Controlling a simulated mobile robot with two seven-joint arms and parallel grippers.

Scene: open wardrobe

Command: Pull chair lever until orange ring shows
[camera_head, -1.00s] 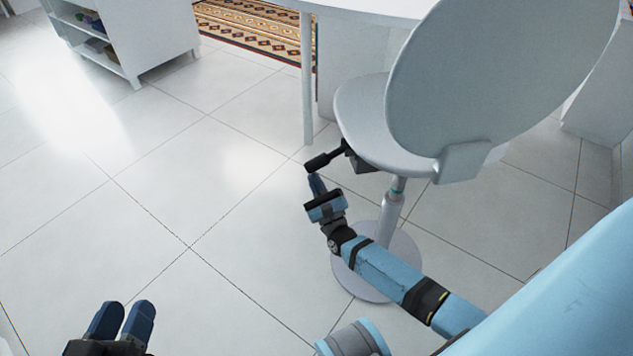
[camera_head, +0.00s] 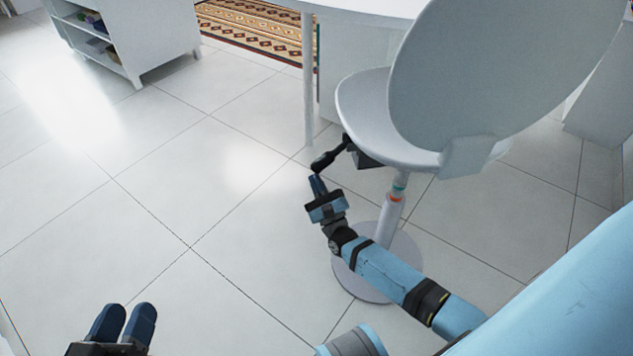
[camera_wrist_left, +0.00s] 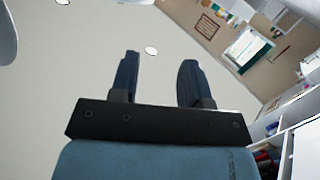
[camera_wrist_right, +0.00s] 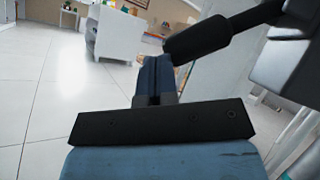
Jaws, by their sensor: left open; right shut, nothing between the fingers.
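The pale grey chair (camera_head: 375,105) stands right of centre in the head view, its back toward me. Its black lever (camera_head: 329,159) sticks out to the left under the seat, its outer end tilted down. In the right wrist view the lever (camera_wrist_right: 205,37) lies right at the fingertips; I cannot tell contact for sure. My left gripper (camera_head: 124,318) is open and empty, low over the floor.
A white table (camera_head: 360,8) stands behind the chair, one leg (camera_head: 308,85) close to the lever. The chair's round base (camera_head: 400,260) is partly behind my right arm. A white shelf unit (camera_head: 160,35) and patterned rug (camera_head: 250,30) are at the back. The left floor is clear.

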